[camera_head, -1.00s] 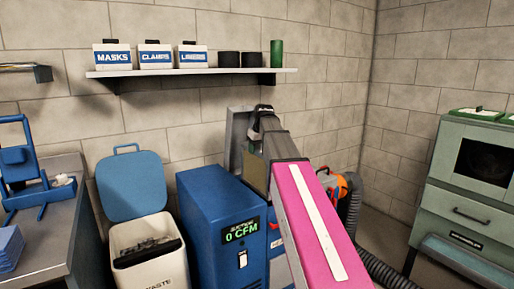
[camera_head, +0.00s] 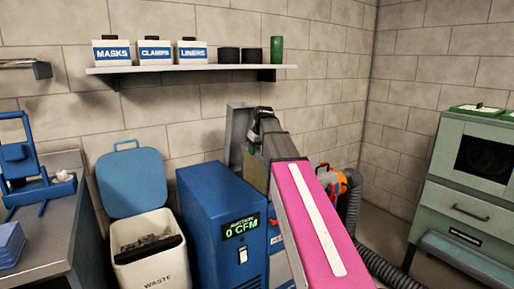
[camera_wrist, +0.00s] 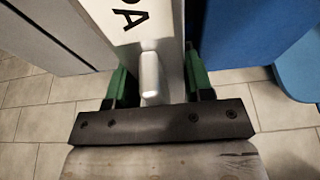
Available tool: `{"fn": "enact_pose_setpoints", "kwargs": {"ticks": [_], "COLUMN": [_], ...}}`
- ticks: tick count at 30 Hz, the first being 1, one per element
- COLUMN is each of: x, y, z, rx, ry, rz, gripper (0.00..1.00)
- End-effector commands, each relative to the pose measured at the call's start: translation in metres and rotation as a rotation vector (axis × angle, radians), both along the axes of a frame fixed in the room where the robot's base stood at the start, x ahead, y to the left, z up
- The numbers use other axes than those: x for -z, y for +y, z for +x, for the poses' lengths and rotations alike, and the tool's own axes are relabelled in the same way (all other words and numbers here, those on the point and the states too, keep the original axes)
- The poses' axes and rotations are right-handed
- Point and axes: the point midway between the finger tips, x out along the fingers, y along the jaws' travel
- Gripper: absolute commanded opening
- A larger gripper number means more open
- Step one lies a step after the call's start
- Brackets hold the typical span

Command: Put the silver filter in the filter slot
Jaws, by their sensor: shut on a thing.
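The silver filter (camera_wrist: 163,22) shows in the wrist view as a pale panel with dark lettering ending in "A" and a rounded grip (camera_wrist: 150,75). My gripper (camera_wrist: 153,82) has its green fingers on either side of that grip and is shut on it. The filter's far end runs out of the picture. In the head view my pink arm reaches toward the blue suction machine (camera_head: 215,225), whose display reads 0 CFM, and hides most of my gripper. I cannot make out the filter slot in either view.
The machine's blue side shows in the wrist view (camera_wrist: 240,30). An open waste bin (camera_head: 150,272) stands left of the machine, beside a grey bench (camera_head: 62,235). A grey hose (camera_head: 375,262) lies to the right. A green-grey cabinet (camera_head: 460,190) stands far right.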

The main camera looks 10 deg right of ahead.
Motion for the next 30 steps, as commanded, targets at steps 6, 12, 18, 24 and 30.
{"fn": "enact_pose_setpoints", "kwargs": {"ticks": [6, 12, 18, 24, 30], "x": [0.013, 0.025, 0.036, 0.048, 0.059], "y": [0.000, 0.000, 0.000, 0.000, 0.000], "z": [0.000, 0.000, 0.000, 0.000, 0.000], "rx": [0.000, 0.000, 0.000, 0.000, 0.000], "ry": [0.000, 0.000, 0.000, 0.000, 0.000], "rz": [0.000, 0.000, 0.000, 0.000, 0.000], "gripper": [0.00, 0.00, 0.00, 0.00, 0.00]}}
